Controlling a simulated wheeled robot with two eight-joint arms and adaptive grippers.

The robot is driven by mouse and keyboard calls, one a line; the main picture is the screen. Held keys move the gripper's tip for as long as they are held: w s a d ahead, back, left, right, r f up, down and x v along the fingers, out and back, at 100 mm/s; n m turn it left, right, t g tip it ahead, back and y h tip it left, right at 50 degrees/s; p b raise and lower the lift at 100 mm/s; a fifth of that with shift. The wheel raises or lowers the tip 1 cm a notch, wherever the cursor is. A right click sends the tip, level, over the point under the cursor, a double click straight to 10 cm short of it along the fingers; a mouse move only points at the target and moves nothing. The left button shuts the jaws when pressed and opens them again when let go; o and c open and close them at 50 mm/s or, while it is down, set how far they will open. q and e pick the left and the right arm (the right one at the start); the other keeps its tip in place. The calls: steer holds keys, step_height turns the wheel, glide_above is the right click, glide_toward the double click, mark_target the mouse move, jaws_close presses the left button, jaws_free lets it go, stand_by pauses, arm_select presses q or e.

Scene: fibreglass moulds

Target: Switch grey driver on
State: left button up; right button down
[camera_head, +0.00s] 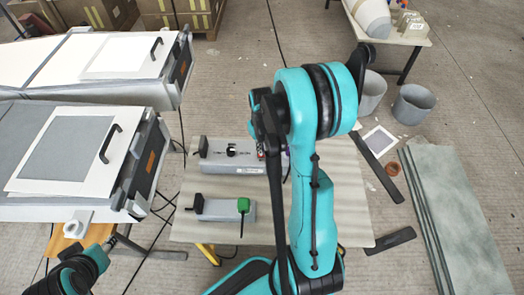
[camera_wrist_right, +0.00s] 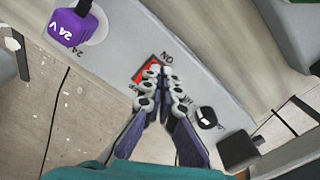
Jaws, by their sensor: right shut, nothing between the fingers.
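The grey driver (camera_head: 225,163) is a long grey box on the table, partly hidden behind my right arm in the head view. In the right wrist view the driver (camera_wrist_right: 115,50) shows a red rocker switch (camera_wrist_right: 146,68) with an "ON" label, a black knob (camera_wrist_right: 207,117) and a purple 24 V plug (camera_wrist_right: 75,25). My right gripper (camera_wrist_right: 162,74) is shut and empty, its fingertips over the right edge of the switch. I cannot tell whether they touch it or which way the rocker is tipped. My left gripper (camera_head: 108,243) is at the lower left, away from the driver.
A second grey box (camera_head: 223,211) with a green plug (camera_head: 243,204) sits on the same table (camera_head: 345,215), nearer me. White-lidded cases (camera_head: 65,150) stand at the left. Grey buckets (camera_head: 413,104) and long grey sheets (camera_head: 460,220) are on the floor at the right.

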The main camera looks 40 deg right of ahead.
steer(key=shift+f+b, duration=0.85)
steer(key=shift+f, duration=0.15)
steer(key=shift+r, duration=0.15)
steer(key=shift+r+p, duration=2.65)
steer(key=shift+r, duration=0.8)
